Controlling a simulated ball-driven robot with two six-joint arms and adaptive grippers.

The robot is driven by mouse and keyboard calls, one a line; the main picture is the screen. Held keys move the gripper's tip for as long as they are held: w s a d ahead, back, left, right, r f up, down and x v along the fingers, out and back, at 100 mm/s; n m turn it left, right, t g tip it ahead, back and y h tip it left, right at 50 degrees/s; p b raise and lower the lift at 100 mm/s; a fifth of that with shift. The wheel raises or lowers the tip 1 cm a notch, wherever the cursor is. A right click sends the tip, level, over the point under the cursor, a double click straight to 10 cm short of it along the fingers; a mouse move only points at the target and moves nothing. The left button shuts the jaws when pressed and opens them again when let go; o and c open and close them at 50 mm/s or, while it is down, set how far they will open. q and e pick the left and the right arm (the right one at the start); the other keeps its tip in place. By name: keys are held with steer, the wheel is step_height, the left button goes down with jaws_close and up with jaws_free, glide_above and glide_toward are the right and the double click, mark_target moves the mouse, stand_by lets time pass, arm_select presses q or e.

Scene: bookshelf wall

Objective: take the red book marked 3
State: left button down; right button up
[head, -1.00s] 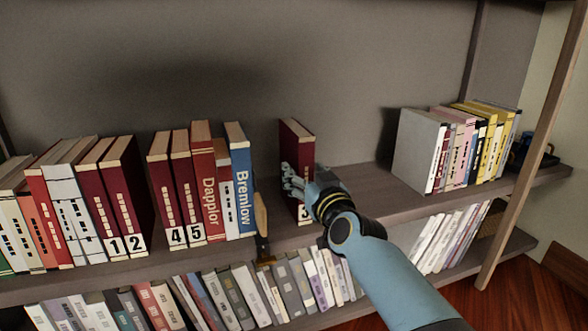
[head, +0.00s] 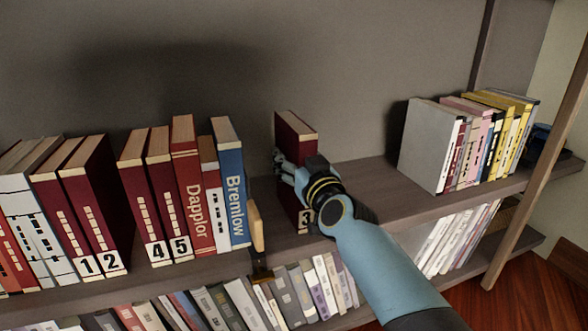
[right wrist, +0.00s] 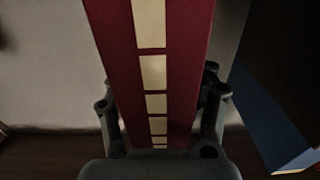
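The red book marked 3 (head: 296,135) stands upright and alone on the upper shelf in the head view, its number label low on the spine. My right gripper (head: 292,172) is at its spine, with fingers on both sides. In the right wrist view the dark red spine (right wrist: 123,60) with its pale blocks runs between the two fingers (right wrist: 160,110). They lie close against both covers and look shut on the book; the fingertips are partly hidden by it. My left gripper is not in view.
Red books 4 and 5, the Dapplor book (head: 188,190) and the blue Bremlow book (head: 231,180) stand to the left. A wooden-handled tool (head: 257,228) stands near the shelf edge.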

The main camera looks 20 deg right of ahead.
steer(key=shift+w, duration=0.1)
jaws_close()
steer(key=shift+r, duration=0.15)
steer(key=shift+r, duration=0.1)
